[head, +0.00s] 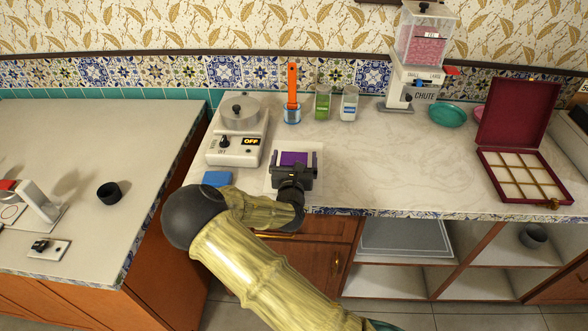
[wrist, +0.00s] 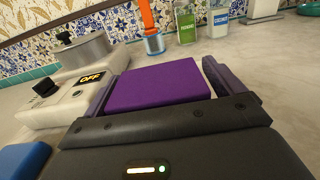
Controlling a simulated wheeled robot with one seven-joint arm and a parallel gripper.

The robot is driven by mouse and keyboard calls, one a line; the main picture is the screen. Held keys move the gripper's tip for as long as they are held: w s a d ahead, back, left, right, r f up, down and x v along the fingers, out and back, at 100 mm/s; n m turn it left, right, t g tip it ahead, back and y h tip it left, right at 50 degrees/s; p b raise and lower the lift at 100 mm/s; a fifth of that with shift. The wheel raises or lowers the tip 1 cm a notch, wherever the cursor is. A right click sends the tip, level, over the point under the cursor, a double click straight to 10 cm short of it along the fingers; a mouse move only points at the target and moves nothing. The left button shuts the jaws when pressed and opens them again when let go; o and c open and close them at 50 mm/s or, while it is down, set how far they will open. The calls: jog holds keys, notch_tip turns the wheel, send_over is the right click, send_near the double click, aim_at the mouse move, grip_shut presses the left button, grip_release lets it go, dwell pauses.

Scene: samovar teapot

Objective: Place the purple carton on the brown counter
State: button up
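The purple carton (head: 294,158) lies flat near the front edge of the right, pale-topped counter (head: 400,170). In the wrist view the carton (wrist: 155,83) lies between the two fingers. My gripper (head: 295,160) is open around it, with narrow gaps beside the carton on both sides. The fingers also show in the wrist view (wrist: 158,88). The carton's near end is hidden by the gripper body. No brown top shows; the cabinet front (head: 325,262) below the right counter is brown wood.
Bottles (head: 323,102) and a cup with an orange tool (head: 292,112) stand behind. An open compartment box (head: 520,175) is at right. The middle right is clear.

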jog(key=c, duration=1.2)
notch_tip(320, 180, up, 10)
